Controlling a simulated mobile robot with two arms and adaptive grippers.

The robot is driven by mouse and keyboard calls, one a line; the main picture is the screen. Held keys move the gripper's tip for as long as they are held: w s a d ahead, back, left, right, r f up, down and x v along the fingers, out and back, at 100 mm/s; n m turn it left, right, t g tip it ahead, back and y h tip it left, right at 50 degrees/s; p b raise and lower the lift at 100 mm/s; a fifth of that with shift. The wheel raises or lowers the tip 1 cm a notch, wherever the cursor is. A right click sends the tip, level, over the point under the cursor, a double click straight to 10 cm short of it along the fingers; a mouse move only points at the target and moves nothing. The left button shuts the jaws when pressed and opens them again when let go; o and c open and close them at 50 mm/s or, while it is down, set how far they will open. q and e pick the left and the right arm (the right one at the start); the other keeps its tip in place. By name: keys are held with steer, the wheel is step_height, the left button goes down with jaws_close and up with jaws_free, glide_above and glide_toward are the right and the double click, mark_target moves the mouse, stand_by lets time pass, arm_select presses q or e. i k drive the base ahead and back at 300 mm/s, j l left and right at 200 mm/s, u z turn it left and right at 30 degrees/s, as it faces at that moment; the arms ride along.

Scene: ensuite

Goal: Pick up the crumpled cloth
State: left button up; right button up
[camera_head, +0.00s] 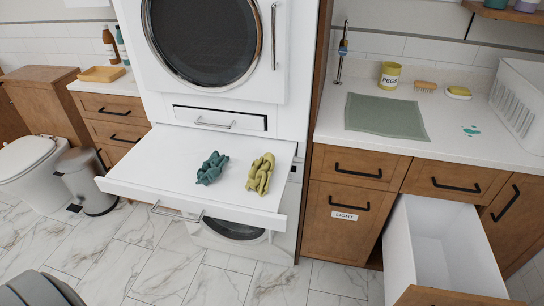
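Two crumpled cloth-like items lie on the white pull-out shelf (140,179) between the two machines. One is a dark teal crumpled cloth (212,168), near the middle of the shelf. The other is a yellow-green crumpled cloth (260,173), to its right and apart from it. A flat grey-green cloth (385,117) is spread on the counter at the right. Neither of my grippers is in view.
An open drawer (440,235) with a white inside juts out at the lower right. The counter (450,135) holds a pegs tin (390,76), a brush (426,87), a soap dish (459,92) and a white basket (520,100). A bin (88,183) and toilet (30,165) stand left.

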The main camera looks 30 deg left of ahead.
mark_target(211, 170)
steer(key=j+z, duration=0.25)
steer(key=j, duration=0.25)
steer(key=j+z, duration=0.3)
steer(key=j, duration=0.25)
steer(key=j+z, duration=0.25)
steer(key=j, duration=0.25)
steer(key=k+j+z, duration=0.1)
steer(key=j+z, duration=0.2)
steer(key=j, duration=0.2)
steer(key=k+j+z, duration=0.25)
steer(key=j, duration=0.2)
steer(key=i+j, duration=0.05)
steer(key=i, duration=0.05)
